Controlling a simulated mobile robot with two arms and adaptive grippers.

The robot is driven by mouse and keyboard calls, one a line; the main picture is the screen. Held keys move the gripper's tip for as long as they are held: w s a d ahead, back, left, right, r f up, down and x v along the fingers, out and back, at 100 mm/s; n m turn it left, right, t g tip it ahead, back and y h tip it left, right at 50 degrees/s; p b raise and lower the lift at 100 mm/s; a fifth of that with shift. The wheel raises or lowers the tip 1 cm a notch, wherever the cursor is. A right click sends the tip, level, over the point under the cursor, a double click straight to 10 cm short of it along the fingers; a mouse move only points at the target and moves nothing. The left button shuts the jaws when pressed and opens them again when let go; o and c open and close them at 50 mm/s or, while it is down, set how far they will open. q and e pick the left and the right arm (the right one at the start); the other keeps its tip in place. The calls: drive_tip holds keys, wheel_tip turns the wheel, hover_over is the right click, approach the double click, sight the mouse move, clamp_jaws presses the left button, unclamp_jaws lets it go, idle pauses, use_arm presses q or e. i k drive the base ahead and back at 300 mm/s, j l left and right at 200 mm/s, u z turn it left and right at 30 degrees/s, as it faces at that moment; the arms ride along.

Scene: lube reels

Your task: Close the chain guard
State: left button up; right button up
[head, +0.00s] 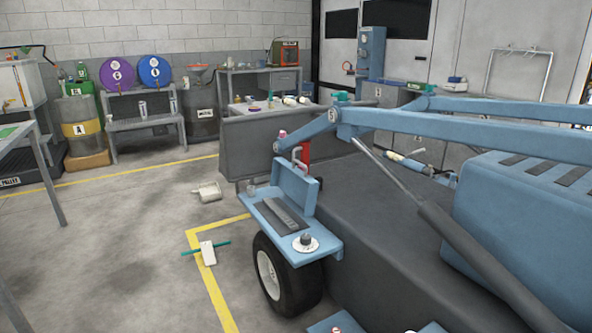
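What looks like the chain guard is a light-blue hinged panel (294,187) above the front wheel of a blue loader. The panel stands raised at the back of a flat blue ledge (318,250), so it appears open. A dark grey elongated part (281,216) lies exposed on the ledge in front of it. A round white and dark fitting (306,242) sits near the ledge's front right corner. A small clear cup-like item (251,190) is at its back left corner. Neither of my grippers shows in the head view.
The loader's black tyre (289,285) is below the ledge, and its lift arm (470,122) crosses the right side. A white jug (207,191) and a white item with a teal bar (208,254) lie on the floor. Floor at left is mostly clear beside a table (18,133).

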sight(300, 186)
drive_tip(key=i+j+u, duration=0.3)
drive_tip(key=i+j, duration=0.15)
drive_tip(key=i+j+u, duration=0.35)
drive_tip(key=i, duration=0.15)
